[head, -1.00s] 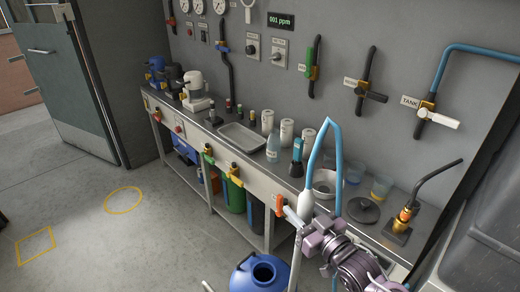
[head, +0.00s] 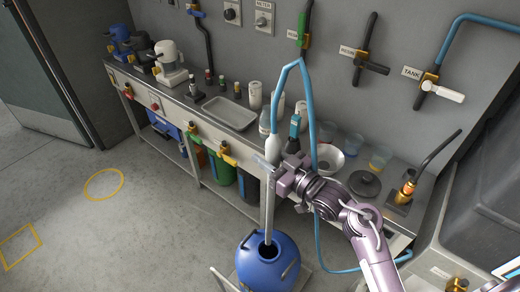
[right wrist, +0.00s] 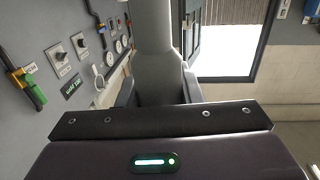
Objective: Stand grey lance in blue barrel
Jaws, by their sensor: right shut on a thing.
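The grey lance (head: 269,205) hangs almost upright, with a pale grip at its top and a blue hose looping up from it. My right gripper (head: 276,180) is shut on the lance near its upper part. In the right wrist view the grey lance body (right wrist: 155,45) lies between the jaws of the right gripper (right wrist: 158,92). My left gripper is not in view.
A steel bench (head: 190,110) runs along the wall, holding a tray (head: 229,113), bottles, a white bowl (head: 325,158) and beakers. A grey sink or tub (head: 470,215) stands at the right. Floor at left is clear.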

